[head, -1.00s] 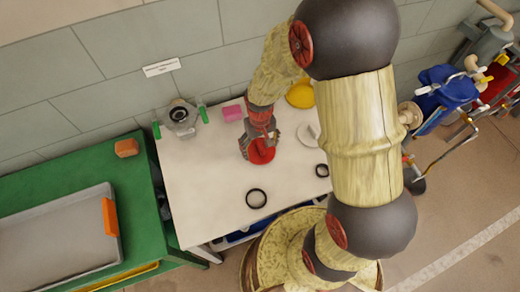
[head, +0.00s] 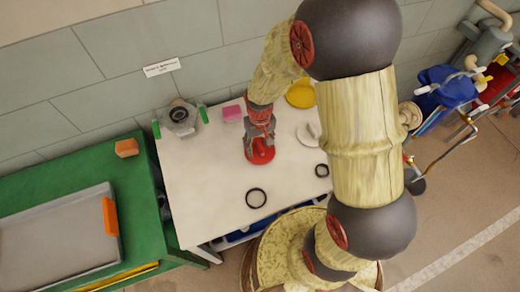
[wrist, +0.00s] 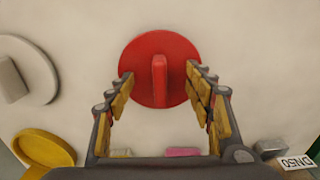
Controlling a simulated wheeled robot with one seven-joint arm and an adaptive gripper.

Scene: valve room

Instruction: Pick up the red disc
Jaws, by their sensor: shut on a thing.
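The red disc (head: 260,156) is at the middle of the white table (head: 210,190), with a raised bar across its face. In the wrist view the disc (wrist: 145,55) is straight ahead, its bar (wrist: 159,78) between my fingers. I cannot tell whether the disc touches the table.
A white disc (wrist: 22,75) and a yellow disc (head: 300,94) lie close by. A pink block (head: 232,113) and a grey fitting (head: 179,118) stand toward the wall. Two black rings (head: 256,198) (head: 322,170) lie in front. A green bench (head: 90,180) with a tray adjoins at left.

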